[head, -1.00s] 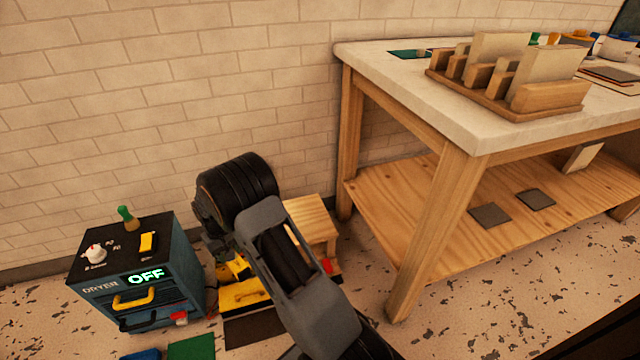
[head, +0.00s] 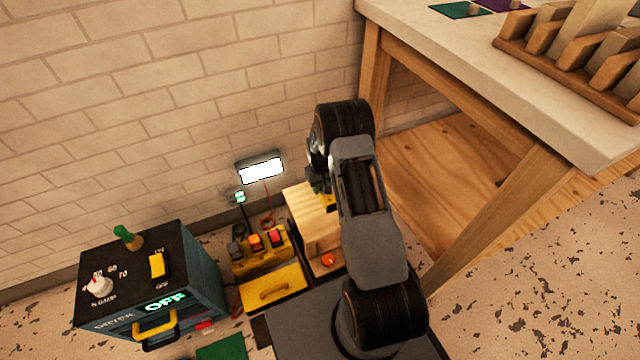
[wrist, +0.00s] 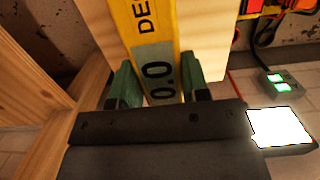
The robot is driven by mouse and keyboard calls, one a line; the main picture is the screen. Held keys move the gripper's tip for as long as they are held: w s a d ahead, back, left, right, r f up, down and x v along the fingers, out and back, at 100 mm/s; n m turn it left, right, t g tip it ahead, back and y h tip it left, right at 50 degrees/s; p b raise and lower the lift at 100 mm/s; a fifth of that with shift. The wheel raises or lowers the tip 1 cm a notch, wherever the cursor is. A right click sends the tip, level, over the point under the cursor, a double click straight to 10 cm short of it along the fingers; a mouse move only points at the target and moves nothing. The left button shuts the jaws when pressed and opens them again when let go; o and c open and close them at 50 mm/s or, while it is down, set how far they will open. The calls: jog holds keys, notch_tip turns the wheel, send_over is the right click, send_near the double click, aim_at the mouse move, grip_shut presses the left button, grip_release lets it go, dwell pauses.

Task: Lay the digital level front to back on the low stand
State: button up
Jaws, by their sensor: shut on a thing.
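The digital level (wrist: 152,25) is a yellow bar with a grey display reading 0.0. My gripper (wrist: 160,82) is shut on it, with a green finger at each side in the wrist view. The bar runs away from the gripper and its far end is cut off by the picture edge. The low stand (head: 303,208) is pale wood, beside the bench leg. In the wrist view its top (wrist: 200,35) lies behind the level; I cannot tell whether they touch. In the head view my arm hides most of the level, and only a yellow bit (head: 328,200) shows.
A dryer (head: 150,285) reading OFF stands at left. A yellow box (head: 272,288) and a yellow switch unit (head: 262,252) sit left of the stand. A lit lamp (head: 261,170) is near the wall. The workbench (head: 480,110) rises close on the right.

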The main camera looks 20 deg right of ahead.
jog(key=shift+s+f+b, duration=0.1)
jog(key=shift+f+b, duration=0.85)
jog(key=shift+f, duration=0.4)
jog(key=shift+d+f+b, duration=0.1)
jog(key=shift+f+b, duration=1.1)
jog(key=shift+f, duration=0.75)
jog(key=shift+f+b, duration=0.8)
jog(key=shift+f, duration=0.2)
jog(key=o, duration=1.2)
